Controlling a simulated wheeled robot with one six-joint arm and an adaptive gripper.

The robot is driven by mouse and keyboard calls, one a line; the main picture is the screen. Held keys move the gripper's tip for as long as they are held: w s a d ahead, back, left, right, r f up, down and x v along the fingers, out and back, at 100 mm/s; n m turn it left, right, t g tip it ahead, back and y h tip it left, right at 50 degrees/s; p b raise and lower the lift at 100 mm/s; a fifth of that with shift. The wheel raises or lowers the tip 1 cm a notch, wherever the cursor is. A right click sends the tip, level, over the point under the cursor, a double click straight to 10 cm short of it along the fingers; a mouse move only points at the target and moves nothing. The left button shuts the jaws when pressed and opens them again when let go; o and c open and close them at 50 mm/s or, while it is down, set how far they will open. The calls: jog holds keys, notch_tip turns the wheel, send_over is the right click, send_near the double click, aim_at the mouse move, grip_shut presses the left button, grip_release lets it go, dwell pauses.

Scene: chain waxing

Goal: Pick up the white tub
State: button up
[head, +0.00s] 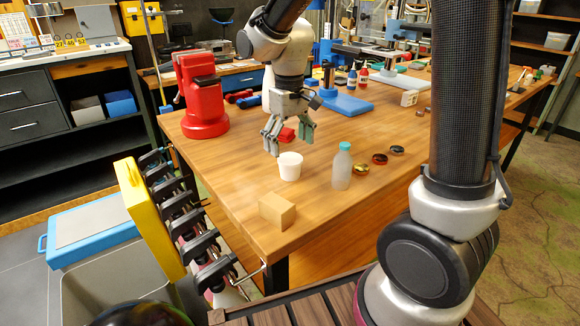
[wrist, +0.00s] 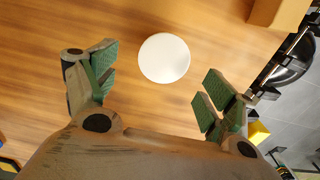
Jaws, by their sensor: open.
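The white tub (head: 290,166) stands upright on the wooden table near its front left edge. In the wrist view the tub (wrist: 164,58) shows as a white disc, just beyond the fingertips and roughly midway between them. My gripper (head: 289,150) is open and empty, above the table and just behind and above the tub. In the wrist view its green-padded fingers (wrist: 155,85) are spread wide, with the tub ahead of them and not held. I cannot tell the exact height gap.
A tan block (head: 277,211) sits at the table's front corner. A clear bottle with a teal cap (head: 342,168) stands right of the tub, with small round tins (head: 380,159) beyond. A red object (head: 287,135) lies behind my gripper. A red machine (head: 203,95) stands at the left.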

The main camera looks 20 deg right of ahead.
aim_at(290, 158)
jog(key=f, duration=0.2)
jog(key=s+f, duration=0.1)
jog(key=f, duration=0.1)
jog(key=shift+a, duration=0.1)
jog(key=shift+w+f, duration=0.1)
jog(key=shift+f, duration=0.45)
jog(key=c, duration=1)
